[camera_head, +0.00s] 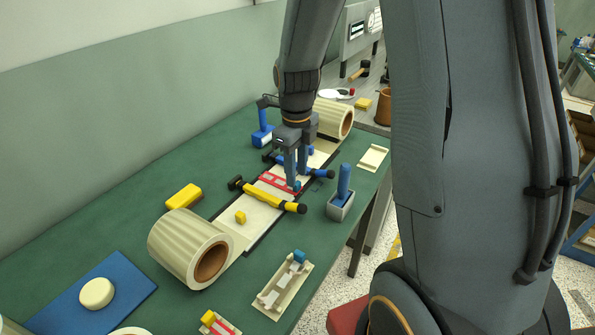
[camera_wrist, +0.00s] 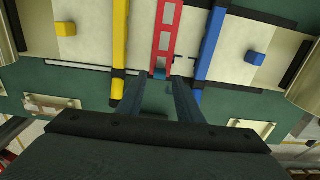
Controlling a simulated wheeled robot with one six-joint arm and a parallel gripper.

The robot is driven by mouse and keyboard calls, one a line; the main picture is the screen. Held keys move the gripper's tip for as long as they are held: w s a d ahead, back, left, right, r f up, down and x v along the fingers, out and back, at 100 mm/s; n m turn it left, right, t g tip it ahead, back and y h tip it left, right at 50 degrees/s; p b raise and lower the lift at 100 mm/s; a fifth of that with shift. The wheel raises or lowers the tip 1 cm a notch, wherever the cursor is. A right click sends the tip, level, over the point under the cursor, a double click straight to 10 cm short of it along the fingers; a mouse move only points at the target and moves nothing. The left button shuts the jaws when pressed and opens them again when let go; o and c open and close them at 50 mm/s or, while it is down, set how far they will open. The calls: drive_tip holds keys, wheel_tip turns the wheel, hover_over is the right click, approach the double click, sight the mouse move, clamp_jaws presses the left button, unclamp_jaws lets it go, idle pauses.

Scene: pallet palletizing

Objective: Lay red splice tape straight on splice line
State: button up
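The red splice tape (camera_head: 276,181) lies across the pale strip (camera_head: 262,214), between a yellow clamp bar (camera_head: 270,197) and a blue clamp bar (camera_head: 315,173). In the wrist view the tape (camera_wrist: 164,42) is a red strip with pale windows, roughly parallel to the yellow bar (camera_wrist: 120,45) and the blue bar (camera_wrist: 210,45). My gripper (camera_head: 296,181) points down at this end. The splice line is hidden under the tape.
Large cream rolls stand at both ends of the strip, one near (camera_head: 180,248) and one far (camera_head: 331,118). A blue-handled tool in a grey holder (camera_head: 341,205) stands right of my gripper. A cream tray (camera_head: 283,287) lies at the front. Green table shows between them.

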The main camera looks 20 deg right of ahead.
wheel_tip(320, 180, up, 4)
drive_tip(key=p, duration=0.3)
idle(0.4)
idle(0.3)
drive_tip(key=s+a+n+b, duration=0.1)
drive_tip(key=s+n, duration=0.5)
drive_tip(key=n, duration=0.8)
drive_tip(key=s+a+n+t+b, duration=0.1)
drive_tip(key=s+n, duration=0.5)
drive_tip(key=n, duration=0.8)
drive_tip(key=shift+s+a+n+b, duration=0.4)
drive_tip(key=shift+a+b, duration=0.15)
drive_tip(key=shift+b, duration=0.4)
